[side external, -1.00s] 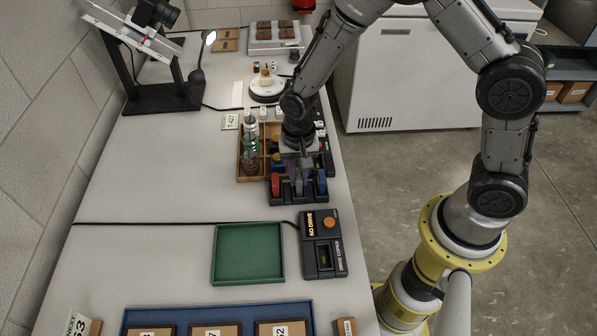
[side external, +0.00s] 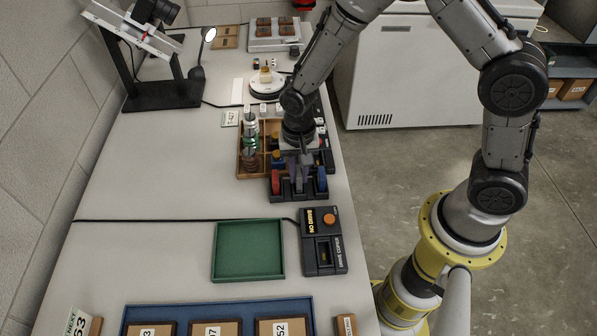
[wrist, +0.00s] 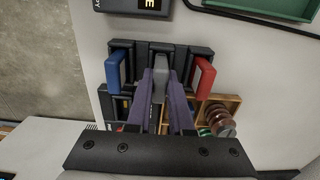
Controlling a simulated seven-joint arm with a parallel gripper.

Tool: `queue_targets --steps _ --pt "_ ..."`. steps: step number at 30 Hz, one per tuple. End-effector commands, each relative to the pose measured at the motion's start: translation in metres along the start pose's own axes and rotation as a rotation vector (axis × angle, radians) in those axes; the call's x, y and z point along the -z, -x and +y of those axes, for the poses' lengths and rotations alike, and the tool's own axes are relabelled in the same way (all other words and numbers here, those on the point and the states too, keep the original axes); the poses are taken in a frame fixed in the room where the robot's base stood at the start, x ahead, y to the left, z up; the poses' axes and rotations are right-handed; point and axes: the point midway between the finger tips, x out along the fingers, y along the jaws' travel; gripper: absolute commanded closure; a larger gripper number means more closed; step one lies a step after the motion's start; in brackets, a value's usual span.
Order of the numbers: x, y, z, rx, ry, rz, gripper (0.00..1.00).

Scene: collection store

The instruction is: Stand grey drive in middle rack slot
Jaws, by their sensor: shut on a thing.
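My gripper (wrist: 160,98) has purple fingers shut on the grey drive (wrist: 158,82), which stands between them. The fingers and drive are over the middle of a dark drive rack (side external: 298,197). The rack also shows in the wrist view (wrist: 140,48). A blue drive (wrist: 115,68) stands in one outer slot and a red drive (wrist: 204,76) in the other; in the side view the red one (side external: 276,181) is left and the blue one (side external: 322,179) right. The fingers hide the drive's lower part, so I cannot tell how deep it sits.
Behind the rack is a wooden compartment tray (side external: 243,165) with coil-like parts. In front stand a drive copier (side external: 323,260) with an orange button and an empty green tray (side external: 248,250). A blue tray (side external: 215,309) holds labelled boxes. The bench's left side is clear.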

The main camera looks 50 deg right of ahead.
Motion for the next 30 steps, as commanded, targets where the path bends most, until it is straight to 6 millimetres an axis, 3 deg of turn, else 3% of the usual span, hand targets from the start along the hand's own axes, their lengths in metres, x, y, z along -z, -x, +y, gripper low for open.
queue_targets --steps 29,30 --pt "0.0 -0.012 0.0 0.0 0.0 0.0 1.0" --pt "0.0 -0.012 -0.001 0.001 0.0 0.001 0.75"
